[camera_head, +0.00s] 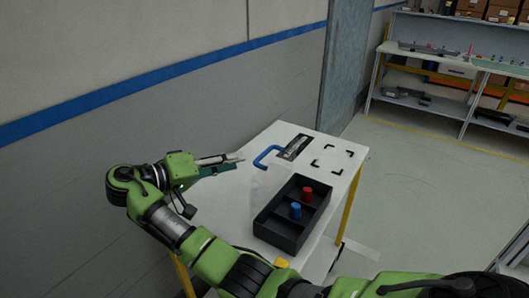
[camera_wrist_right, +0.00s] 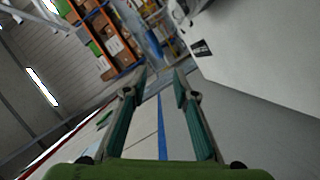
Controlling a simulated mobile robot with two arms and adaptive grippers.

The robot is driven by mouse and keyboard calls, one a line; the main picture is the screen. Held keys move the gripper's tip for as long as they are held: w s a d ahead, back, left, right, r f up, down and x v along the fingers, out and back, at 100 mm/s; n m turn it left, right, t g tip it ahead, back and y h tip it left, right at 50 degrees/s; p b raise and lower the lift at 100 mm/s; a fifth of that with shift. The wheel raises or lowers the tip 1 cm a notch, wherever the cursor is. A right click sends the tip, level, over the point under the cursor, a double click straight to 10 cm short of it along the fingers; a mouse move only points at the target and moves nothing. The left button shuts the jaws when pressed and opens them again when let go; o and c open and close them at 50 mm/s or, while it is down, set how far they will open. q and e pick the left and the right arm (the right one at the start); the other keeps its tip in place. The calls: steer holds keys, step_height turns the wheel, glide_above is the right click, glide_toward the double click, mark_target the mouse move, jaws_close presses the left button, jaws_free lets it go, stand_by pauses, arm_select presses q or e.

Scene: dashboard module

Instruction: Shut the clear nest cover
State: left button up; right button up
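The clear nest cover (camera_head: 262,182) is faint and see-through. It seems to stand raised along the left side of a black tray (camera_head: 272,232), with a blue handle (camera_head: 268,154) at its top. The tray has compartments; a red cylinder (camera_head: 307,194) and a blue cylinder (camera_head: 295,210) stand in it. My right gripper (camera_head: 239,161) is left of the handle, apart from it, over the table's left edge. In the right wrist view the gripper (camera_wrist_right: 160,78) is open, with nothing between its fingers. My left gripper is out of view.
The white table (camera_head: 225,205) stands near a wall with a blue stripe (camera_head: 120,90). A dark label (camera_head: 294,147) and black corner marks (camera_head: 333,158) lie at its far end. A yellow object (camera_head: 282,262) is at the near edge. Shelves (camera_head: 440,75) stand far right; floor between is clear.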

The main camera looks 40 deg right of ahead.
mark_target(263, 153)
steer(key=p+x, duration=0.2)
steer(key=x, duration=0.8)
steer(key=shift+d+f+p, duration=0.1)
steer(key=shift+d+p, duration=0.2)
steer(key=shift+d, duration=0.2)
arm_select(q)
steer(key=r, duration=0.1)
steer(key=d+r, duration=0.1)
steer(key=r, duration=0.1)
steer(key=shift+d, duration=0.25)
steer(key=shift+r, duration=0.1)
arm_select(e)
jaws_close()
